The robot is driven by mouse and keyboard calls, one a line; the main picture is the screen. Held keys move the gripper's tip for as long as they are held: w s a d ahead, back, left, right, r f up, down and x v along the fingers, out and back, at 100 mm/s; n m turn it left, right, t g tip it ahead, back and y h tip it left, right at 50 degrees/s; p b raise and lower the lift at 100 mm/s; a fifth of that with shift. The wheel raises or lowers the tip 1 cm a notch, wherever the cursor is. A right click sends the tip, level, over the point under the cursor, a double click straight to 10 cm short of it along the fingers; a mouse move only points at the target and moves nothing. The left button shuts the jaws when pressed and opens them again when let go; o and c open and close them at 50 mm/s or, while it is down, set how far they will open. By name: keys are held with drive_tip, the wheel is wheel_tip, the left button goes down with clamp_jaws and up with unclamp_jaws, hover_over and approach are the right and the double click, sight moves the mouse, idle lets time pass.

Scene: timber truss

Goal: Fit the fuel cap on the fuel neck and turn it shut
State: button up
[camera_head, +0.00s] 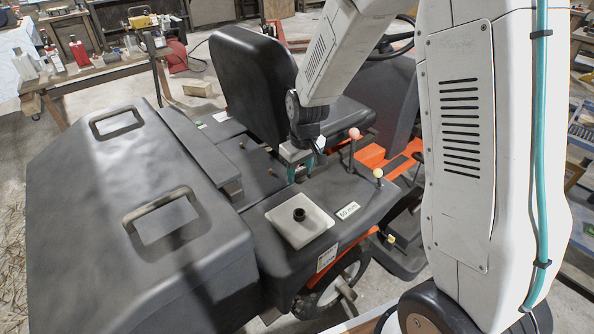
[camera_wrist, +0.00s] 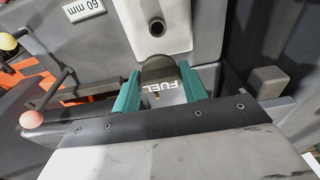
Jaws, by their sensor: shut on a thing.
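The fuel neck (camera_head: 299,214) is a short dark open tube standing up from a pale square plate (camera_head: 286,231) on the mower's side deck. It also shows in the wrist view (camera_wrist: 156,27). My gripper (camera_head: 306,171) is over the deck behind the plate, beside the seat. Its teal fingers (camera_wrist: 161,92) are shut on the dark rounded fuel cap (camera_wrist: 158,68), apart from the neck. A white FUEL label shows upside down between the fingers; I cannot tell what it sits on.
Two knobbed levers, one pink (camera_head: 354,133) and one yellow (camera_head: 378,173), stand right of my gripper. The black seat (camera_head: 240,80) is behind it. A large dark grass box (camera_head: 120,200) fills the left. A 60 mm label (camera_head: 348,210) lies beside the plate.

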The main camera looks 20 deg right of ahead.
drive_tip(key=shift+s+f, duration=0.1)
drive_tip(key=shift+f, duration=5.8)
drive_tip(key=shift+f, duration=0.3)
drive_tip(key=shift+f, duration=1)
drive_tip(key=o, duration=1.4)
drive_tip(key=shift+c, duration=0.2)
wheel_tip(320, 180, up, 6)
